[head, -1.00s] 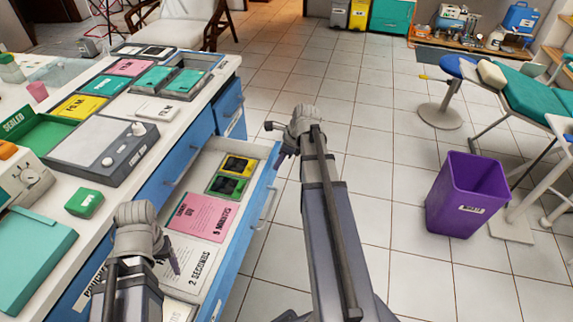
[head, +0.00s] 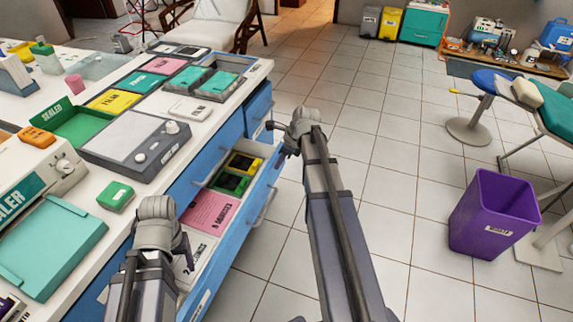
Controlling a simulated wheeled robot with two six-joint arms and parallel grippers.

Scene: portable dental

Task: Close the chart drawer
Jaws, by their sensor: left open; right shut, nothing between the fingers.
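The chart drawer (head: 236,245) is a blue-fronted drawer, part open, in the blue cabinet under the white counter. Inside lie a pink card (head: 209,212), a white card, and green and yellow framed items. A bar handle (head: 265,207) is on its front. My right gripper (head: 279,142) is shut and empty at the far front corner of the drawer; whether it touches the front I cannot tell. My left gripper (head: 187,254) is open and empty over the near part of the drawer, beside the counter edge.
The counter (head: 180,115) holds a grey light box (head: 135,145), coloured trays, a small green box (head: 115,196) and a teal tray (head: 50,245). Another blue drawer front (head: 258,108) is beyond. A purple bin (head: 492,215) stands right. The tiled floor between is clear.

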